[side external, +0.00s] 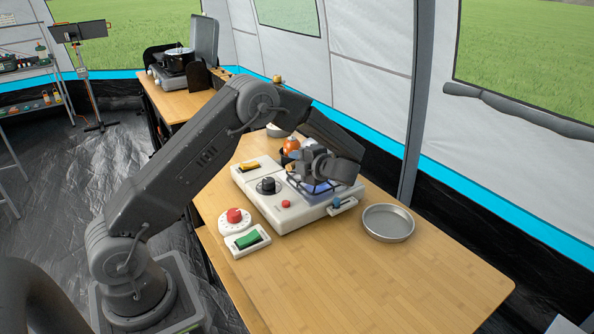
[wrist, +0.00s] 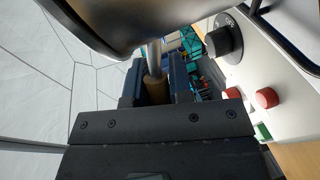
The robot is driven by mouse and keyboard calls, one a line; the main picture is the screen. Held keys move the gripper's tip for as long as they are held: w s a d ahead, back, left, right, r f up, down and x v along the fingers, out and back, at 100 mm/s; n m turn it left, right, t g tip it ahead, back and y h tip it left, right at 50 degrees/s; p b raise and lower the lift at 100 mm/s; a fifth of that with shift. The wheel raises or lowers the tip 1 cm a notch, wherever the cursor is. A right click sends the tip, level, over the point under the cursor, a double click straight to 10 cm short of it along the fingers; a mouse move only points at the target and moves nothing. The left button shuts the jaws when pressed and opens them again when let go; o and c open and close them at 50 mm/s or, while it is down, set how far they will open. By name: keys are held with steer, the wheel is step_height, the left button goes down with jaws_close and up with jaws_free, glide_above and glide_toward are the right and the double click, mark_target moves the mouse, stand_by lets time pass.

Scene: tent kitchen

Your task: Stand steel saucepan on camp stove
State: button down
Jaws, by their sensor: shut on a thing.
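The camp stove (side external: 300,217) is a white unit on the wooden table, with a black knob, a red button and a dark grate over a blue glow. In the wrist view its white panel (wrist: 283,90) is at the right. My gripper (side external: 318,165) is over the stove's grate end. In the wrist view the gripper (wrist: 156,82) is shut on the wooden-looking handle of the steel saucepan (wrist: 130,22), whose curved side fills the top left. In the side view I cannot clearly make out the pan behind my arm, nor whether it touches the grate.
A round metal tin (side external: 388,223) lies right of the stove. A red dial (side external: 234,218) and a green switch (side external: 247,240) are at the front left. An orange object (side external: 291,146) and a pale bowl (side external: 276,131) are behind. The table's front right is clear.

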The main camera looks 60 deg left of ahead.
steer(key=shift+f, duration=1.6)
steer(key=shift+f, duration=0.1)
steer(key=c, duration=1)
jaws_free()
